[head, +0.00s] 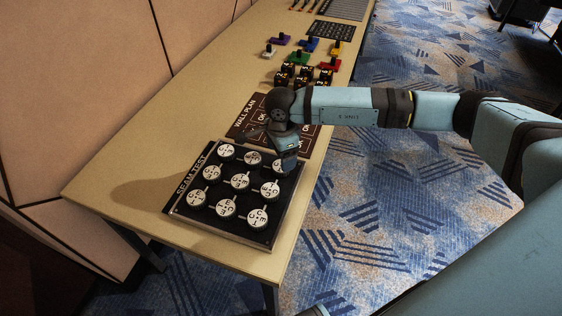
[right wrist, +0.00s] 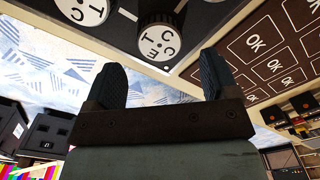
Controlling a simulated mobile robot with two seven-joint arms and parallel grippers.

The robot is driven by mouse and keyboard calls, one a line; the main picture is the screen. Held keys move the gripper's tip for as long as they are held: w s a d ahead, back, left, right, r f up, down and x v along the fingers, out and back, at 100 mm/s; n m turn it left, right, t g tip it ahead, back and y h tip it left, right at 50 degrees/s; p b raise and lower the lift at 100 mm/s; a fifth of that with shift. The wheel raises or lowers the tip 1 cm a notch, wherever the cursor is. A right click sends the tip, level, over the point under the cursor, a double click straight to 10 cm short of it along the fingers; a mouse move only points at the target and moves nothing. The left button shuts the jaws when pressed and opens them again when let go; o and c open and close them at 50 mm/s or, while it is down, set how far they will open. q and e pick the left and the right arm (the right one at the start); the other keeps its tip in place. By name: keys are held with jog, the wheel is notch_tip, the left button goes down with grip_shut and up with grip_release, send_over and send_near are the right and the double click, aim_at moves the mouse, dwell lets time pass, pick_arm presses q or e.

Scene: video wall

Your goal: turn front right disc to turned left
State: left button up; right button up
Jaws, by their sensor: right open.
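The black SEAM TEST board (head: 184,213) lies near the table's end. It carries rows of round white-faced discs with black letters, such as the middle disc (head: 240,181). My right gripper (head: 288,162) is over the board's upper right corner in the head view and hides much of the disc there. In the right wrist view the open right gripper (right wrist: 161,68) has one lettered disc (right wrist: 158,42) ahead, between the lines of its two fingers. The fingers appear apart from it; I cannot tell the exact gap. My left gripper is not in view.
A brown WALL PLAN board (head: 240,128) with OK boxes lies behind the discs. Beyond it are black-and-yellow blocks (head: 290,72) and several coloured pieces with black knobs (head: 329,64). The tabletop (head: 130,165) left of the board is clear.

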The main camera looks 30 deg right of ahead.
notch_tip(320, 180, up, 9)
jog(key=shift+s+f, duration=0.1)
jog(key=shift+f, duration=0.1)
dwell(0.6)
